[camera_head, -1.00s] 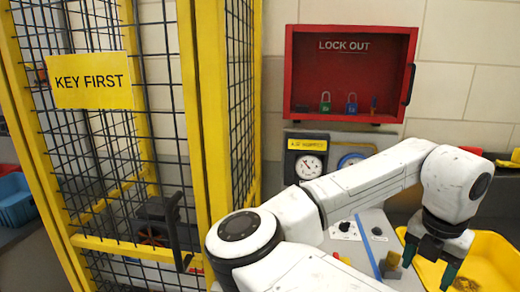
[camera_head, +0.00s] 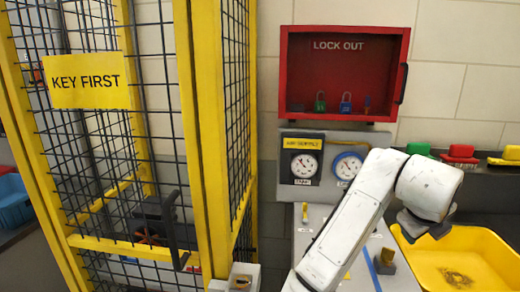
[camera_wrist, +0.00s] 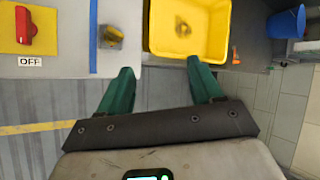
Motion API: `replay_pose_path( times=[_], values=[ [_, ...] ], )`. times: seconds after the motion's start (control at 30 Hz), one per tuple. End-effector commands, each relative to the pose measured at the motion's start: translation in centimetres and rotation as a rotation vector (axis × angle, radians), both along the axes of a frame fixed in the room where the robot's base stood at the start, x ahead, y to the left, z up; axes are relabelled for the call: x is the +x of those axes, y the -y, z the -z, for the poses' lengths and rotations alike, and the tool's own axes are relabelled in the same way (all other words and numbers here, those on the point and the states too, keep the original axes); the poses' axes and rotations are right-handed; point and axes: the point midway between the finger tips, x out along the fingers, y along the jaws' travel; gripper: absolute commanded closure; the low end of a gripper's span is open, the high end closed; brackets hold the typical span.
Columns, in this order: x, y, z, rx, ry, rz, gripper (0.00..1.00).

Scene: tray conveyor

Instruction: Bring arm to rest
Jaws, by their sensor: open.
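My white arm reaches up from the bottom of the head view, in front of the grey panel, with its wrist at the right beside the yellow tray (camera_head: 440,262). My gripper (camera_wrist: 160,88) shows in the wrist view with its two green fingers wide apart and nothing between them. It points toward the counter edge and the tray (camera_wrist: 155,50), above the floor. In the head view the fingers are hidden behind the wrist.
A yellow mesh cage (camera_head: 205,150) with a KEY FIRST sign (camera_head: 88,80) stands at the left. A red lock-out box (camera_head: 345,60) hangs on the wall. Several brushes line the back shelf. A red switch (camera_wrist: 37,30) marked OFF and a blue bucket (camera_wrist: 286,22) show in the wrist view.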

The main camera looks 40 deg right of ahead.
Motion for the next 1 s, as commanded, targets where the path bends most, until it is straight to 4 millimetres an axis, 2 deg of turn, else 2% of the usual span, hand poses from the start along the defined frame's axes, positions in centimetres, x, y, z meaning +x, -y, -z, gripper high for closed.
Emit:
replay_pose_path(
  times=[0.13,0.27,0.37,0.47,0.6,0.67,0.77,0.9,0.93,1.0],
  values=[
    [3.3,-0.2,0.0,-0.165,-0.274,-0.409,0.35],
    [6.6,-1.8,1.2,-0.287,-0.524,-0.776,0.35],
    [9.1,-4.0,3.2,-0.373,-0.719,-1.066,0.35],
    [11.2,-7.0,6.0,-0.454,-0.904,-1.364,0.35],
    [13.0,-12.5,11.1,-0.570,-1.132,-1.797,0.35],
    [13.1,-15.3,13.7,-0.622,-1.212,-1.990,0.35],
    [12.4,-20.2,18.0,-0.719,-1.308,-2.307,0.35],
    [10.0,-26.9,23.1,-0.868,-1.346,-2.697,0.35],
    [9.3,-28.2,24.0,0.864,1.287,2.657,0.35],
    [7.6,-31.2,25.9,0.854,1.145,2.551,0.35]
  ],
)
